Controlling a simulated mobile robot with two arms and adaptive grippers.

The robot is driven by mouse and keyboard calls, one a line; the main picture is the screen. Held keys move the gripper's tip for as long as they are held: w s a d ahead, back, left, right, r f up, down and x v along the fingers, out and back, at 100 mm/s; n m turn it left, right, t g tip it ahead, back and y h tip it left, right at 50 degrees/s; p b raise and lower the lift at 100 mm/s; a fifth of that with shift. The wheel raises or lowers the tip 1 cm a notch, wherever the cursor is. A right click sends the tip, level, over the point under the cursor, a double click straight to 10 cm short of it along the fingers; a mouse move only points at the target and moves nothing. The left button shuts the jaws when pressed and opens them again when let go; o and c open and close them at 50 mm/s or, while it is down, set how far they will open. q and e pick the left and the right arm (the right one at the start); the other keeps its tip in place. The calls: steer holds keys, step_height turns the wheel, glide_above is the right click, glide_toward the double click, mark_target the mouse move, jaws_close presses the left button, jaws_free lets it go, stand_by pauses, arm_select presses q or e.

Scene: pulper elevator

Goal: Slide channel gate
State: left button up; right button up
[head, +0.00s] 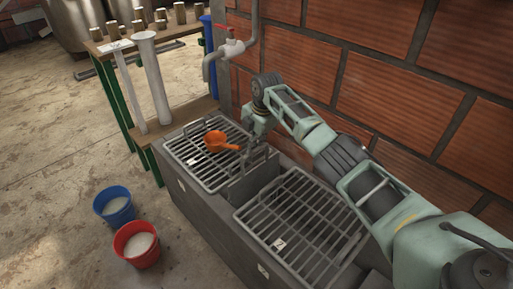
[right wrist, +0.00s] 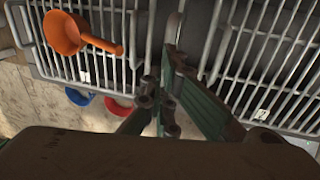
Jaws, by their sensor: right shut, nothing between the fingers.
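A grey concrete channel (head: 225,225) runs along the brick wall, with a metal grate over each end. A narrow dark upright panel, which looks like the channel gate (head: 247,183), stands in the gap between the two grates. My right gripper (head: 252,143) is over the wall-side end of that gap, shut and empty, beside the far grate. In the right wrist view its fingers (right wrist: 160,103) come together next to a thin upright metal edge between the grates. I cannot tell whether they touch it. My left gripper is not in view.
An orange ladle (head: 215,140) lies on the far grate (head: 190,165); the near grate (head: 295,215) is bare except for a small tag. A blue bucket (head: 115,205) and a red bucket (head: 137,243) stand on the floor. A tap (head: 232,48) is above the far end.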

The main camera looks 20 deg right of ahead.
steer(key=o, duration=0.5)
steer(key=shift+s+f, duration=0.15)
steer(key=shift+f, duration=0.05)
steer(key=shift+o, duration=0.2)
steer(key=v, duration=1.2)
